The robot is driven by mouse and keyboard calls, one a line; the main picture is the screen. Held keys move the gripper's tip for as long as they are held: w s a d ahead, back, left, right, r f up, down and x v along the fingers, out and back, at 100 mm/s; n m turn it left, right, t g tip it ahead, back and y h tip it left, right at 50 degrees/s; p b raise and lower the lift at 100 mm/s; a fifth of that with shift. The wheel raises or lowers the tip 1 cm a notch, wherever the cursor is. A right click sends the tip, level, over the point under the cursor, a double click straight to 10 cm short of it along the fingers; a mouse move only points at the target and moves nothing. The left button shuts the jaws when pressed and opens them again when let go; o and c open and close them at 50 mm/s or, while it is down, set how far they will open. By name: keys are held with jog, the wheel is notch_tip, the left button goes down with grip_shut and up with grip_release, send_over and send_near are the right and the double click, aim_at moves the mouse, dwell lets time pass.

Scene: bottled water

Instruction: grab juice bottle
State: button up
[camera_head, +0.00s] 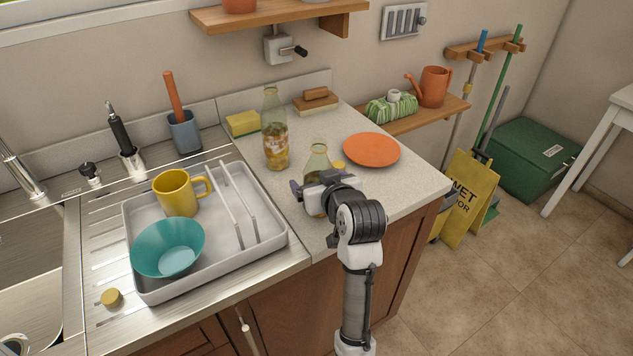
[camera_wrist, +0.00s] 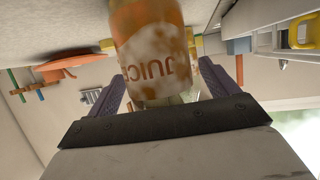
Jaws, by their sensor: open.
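A juice bottle (camera_wrist: 155,50) with orange contents and a white label reading "JUICE" fills the middle of the wrist view, between my fingers. In the head view, a clear bottle (camera_head: 318,159) stands on the counter right at my gripper (camera_head: 318,186); its lower part is mostly hidden by the gripper. The purple fingers of my gripper (camera_wrist: 166,82) are apart, one on each side of the bottle. I cannot tell whether either finger touches it. A taller bottle (camera_head: 274,135) with amber contents stands further back to the left.
An orange plate (camera_head: 371,149) lies to the right on the counter (camera_head: 405,185). A grey tray (camera_head: 205,268) with a yellow mug (camera_head: 177,194) and a teal bowl (camera_head: 166,247) is to the left. A yellow sponge (camera_head: 243,123) is near the wall.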

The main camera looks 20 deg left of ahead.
jog(key=shift+s+d+r, duration=0.1)
jog(key=shift+c, duration=0.9)
jog(key=c, duration=1)
jog(key=shift+r, duration=0.1)
